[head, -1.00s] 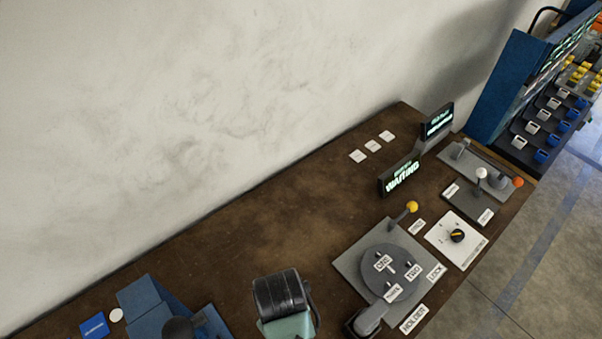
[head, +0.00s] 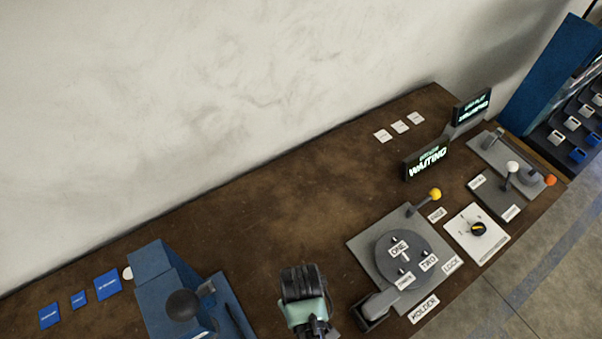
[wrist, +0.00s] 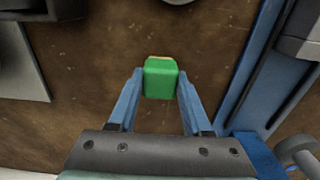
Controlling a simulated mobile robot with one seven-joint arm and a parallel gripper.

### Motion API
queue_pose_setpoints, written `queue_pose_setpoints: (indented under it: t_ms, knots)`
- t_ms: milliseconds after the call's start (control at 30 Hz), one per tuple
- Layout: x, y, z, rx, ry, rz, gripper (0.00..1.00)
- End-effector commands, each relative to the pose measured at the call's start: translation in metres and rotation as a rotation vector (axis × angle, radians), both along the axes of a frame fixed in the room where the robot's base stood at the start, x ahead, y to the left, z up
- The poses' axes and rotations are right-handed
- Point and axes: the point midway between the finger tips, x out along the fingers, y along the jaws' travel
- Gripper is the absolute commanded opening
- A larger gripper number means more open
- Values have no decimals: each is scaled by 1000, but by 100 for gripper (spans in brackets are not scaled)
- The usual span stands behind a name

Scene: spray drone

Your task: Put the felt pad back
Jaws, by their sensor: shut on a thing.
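My gripper (wrist: 160,84) is shut on a small green block with a thin tan edge, which looks to be the felt pad (wrist: 161,80). The block sits between both blue fingertips, over bare brown tabletop in the wrist view. In the head view my wrist hangs between the blue fixture and the grey turntable plate; the fingers and the pad are hidden there. A white round disc (head: 128,273) lies beside the fixture.
The grey turntable plate (head: 366,240) with a yellow-knobbed lever (head: 435,194) is on the right. Beyond it are a white dial panel (head: 466,245) and display signs (head: 427,162). Blue cards (head: 107,286) lie at left. The table's middle is clear.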

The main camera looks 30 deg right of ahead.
Motion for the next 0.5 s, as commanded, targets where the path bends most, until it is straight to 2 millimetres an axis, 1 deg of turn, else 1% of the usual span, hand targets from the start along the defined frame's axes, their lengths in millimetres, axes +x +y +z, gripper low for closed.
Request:
queue_pose_setpoints:
  t_ms: [200,333,367,500]
  knots:
    - [1,0,0,-1,-1,0,5]
    - [1,0,-4,0,-1,0,5]
    - [1,0,-3,-1,-1,0,53]
    - [1,0,-3,0,-1,0,78]
